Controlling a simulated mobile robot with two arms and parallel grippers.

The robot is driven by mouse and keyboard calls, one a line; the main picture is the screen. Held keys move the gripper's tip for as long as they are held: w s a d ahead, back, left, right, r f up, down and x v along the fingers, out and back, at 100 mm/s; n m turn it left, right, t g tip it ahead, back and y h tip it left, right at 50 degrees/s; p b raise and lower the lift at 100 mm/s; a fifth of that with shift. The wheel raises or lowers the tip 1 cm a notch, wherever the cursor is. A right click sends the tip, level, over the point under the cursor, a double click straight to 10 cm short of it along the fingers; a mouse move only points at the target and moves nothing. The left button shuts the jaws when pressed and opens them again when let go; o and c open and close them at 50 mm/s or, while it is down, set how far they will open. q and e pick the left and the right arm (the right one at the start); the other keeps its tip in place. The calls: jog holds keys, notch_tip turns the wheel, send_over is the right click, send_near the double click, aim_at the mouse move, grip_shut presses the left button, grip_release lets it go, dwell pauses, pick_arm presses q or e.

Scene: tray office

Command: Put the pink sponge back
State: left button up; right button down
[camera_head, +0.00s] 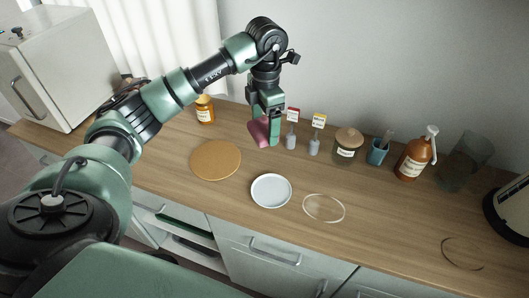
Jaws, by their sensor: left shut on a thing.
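The pink sponge (259,133) is held in my left gripper (267,135), which comes in from the left and points down over the back part of the wooden counter. The gripper is shut on the sponge. One finger hides part of it. I cannot tell exactly how high the sponge is above the counter. Below and in front of it are a round tan board (216,160) and a round white plate (271,191), both bare. My right gripper is out of view.
An amber jar (204,109) stands behind the board. Two small card holders (291,140), a lidded jar (346,146), a teal cup (378,151), an amber pump bottle (415,157) and a clear glass vessel (465,161) line the back. A clear disc (324,208) lies right of the plate.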

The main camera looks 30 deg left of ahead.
pick_arm(q)
notch_tip(320, 180, down, 7)
jog(key=shift+f+p, duration=0.1)
jog(key=shift+p, duration=0.5)
notch_tip(320, 180, down, 4)
jog(key=shift+r+p, duration=0.1)
jog(key=shift+p, duration=0.35)
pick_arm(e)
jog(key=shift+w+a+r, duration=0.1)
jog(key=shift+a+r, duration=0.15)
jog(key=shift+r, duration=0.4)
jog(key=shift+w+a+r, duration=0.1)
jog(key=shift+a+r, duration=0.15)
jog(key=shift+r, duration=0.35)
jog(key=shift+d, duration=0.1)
pick_arm(q)
jog(key=shift+f+b, duration=0.45)
jog(key=shift+f, duration=0.1)
jog(key=o, duration=1.1)
jog(key=shift+r, duration=0.1)
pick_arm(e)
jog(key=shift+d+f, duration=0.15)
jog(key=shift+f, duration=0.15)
